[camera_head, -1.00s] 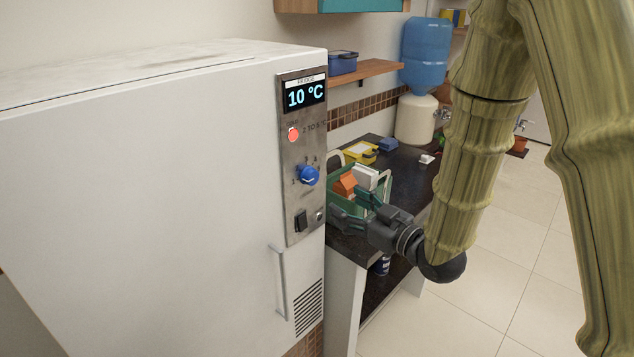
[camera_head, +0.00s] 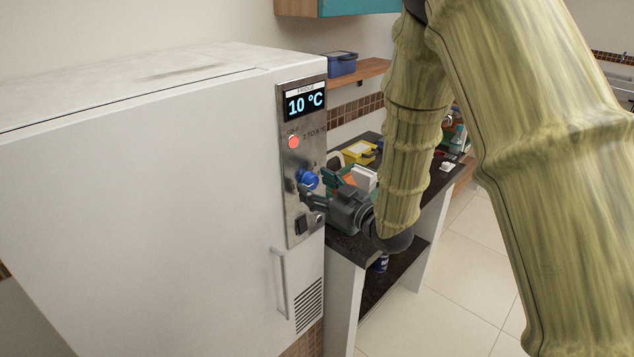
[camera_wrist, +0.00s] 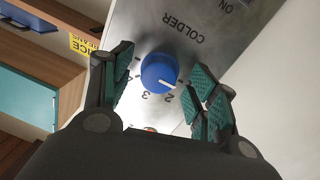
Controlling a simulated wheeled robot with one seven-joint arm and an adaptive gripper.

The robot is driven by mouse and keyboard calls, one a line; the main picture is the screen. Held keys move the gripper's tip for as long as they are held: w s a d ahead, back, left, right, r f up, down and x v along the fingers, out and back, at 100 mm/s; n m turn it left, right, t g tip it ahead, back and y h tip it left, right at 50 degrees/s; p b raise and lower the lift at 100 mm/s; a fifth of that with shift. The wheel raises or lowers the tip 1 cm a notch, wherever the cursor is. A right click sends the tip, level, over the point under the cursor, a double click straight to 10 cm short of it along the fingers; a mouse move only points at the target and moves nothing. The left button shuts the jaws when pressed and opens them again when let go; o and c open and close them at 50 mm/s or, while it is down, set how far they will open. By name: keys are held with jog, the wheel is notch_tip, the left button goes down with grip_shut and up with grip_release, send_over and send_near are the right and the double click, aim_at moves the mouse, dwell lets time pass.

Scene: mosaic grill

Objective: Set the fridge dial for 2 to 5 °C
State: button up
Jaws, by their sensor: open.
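The white fridge (camera_head: 150,200) has a steel control panel with a display (camera_head: 305,101) reading 10 °C and a lit red lamp (camera_head: 294,142) below it. The blue dial (camera_head: 309,179) sits lower on the panel. In the wrist view the dial (camera_wrist: 159,71) lies between the fingers, and its white pointer mark points toward the printed 2. The word COLDER is printed beside it, upside down. My gripper (camera_head: 316,188) is open at the panel; in the wrist view its green-padded fingers (camera_wrist: 162,82) stand on both sides of the dial, with gaps visible.
A black switch (camera_head: 301,223) is under the dial, and a vertical handle (camera_head: 279,282) is lower on the fridge. A dark counter (camera_head: 368,240) with a yellow box (camera_head: 359,152) stands to the right. A wooden shelf (camera_head: 362,72) holds a blue box (camera_head: 342,64).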

jog(key=shift+w+a, duration=0.15)
jog(key=shift+w, duration=0.05)
jog(key=c, duration=1)
